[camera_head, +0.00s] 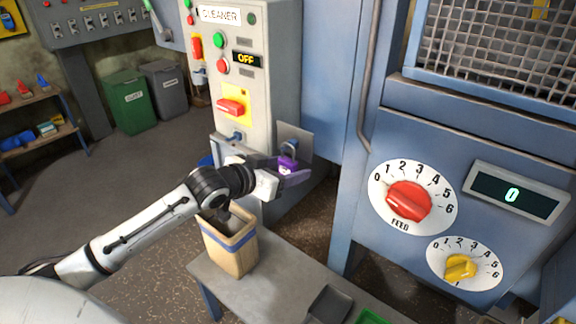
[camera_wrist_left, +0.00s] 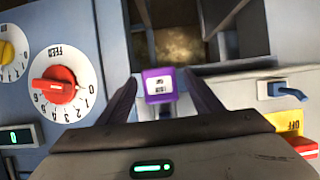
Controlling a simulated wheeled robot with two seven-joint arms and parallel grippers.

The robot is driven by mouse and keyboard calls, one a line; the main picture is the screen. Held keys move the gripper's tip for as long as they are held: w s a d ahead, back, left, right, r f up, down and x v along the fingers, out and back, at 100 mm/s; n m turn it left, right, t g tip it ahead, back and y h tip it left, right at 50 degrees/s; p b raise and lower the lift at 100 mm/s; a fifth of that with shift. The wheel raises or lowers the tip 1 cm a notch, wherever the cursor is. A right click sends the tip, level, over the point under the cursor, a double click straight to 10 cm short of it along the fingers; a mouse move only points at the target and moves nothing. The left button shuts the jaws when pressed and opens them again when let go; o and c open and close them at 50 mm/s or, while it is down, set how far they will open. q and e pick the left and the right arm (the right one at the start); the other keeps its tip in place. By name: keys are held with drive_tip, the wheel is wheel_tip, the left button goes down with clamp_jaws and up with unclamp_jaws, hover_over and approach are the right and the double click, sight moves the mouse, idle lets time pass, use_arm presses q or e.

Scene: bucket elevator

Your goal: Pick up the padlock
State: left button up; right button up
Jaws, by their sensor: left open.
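The purple padlock (camera_head: 287,165) hangs by its shackle at a grey plate on the side of the cleaner cabinet. In the left wrist view the padlock (camera_wrist_left: 159,85) shows its white label and lies between the two fingers. My left gripper (camera_head: 283,176) is open around the padlock, with one finger on each side; the wrist view shows the gripper (camera_wrist_left: 160,92) with gaps beside the padlock. Whether a finger touches it cannot be told. My right gripper is not in view.
The cleaner cabinet (camera_head: 255,75) stands behind, with a red switch and an OFF display. A blue machine with a red feed dial (camera_head: 408,200) is on the right. A tan container (camera_head: 231,245) stands on the grey table (camera_head: 272,290) below my left arm.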

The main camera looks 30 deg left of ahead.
use_arm(q)
drive_tip(key=c, duration=1.2)
drive_tip(key=shift+r, duration=0.85)
drive_tip(key=s+a, duration=0.1)
drive_tip(key=s, duration=1.7)
drive_tip(key=shift+n+y, duration=0.5)
drive_tip(key=shift+y, duration=0.1)
drive_tip(key=w+d+r, duration=0.3)
drive_tip(key=d+r, duration=0.1)
drive_tip(key=d, duration=0.1)
drive_tip(key=w+d+r, duration=0.3)
drive_tip(key=d+r, duration=0.2)
drive_tip(key=w+d+r, duration=0.3)
drive_tip(key=d+r, duration=0.2)
drive_tip(key=d, duration=0.1)
drive_tip(key=shift+r, duration=0.25)
drive_tip(key=shift+w, duration=0.1)
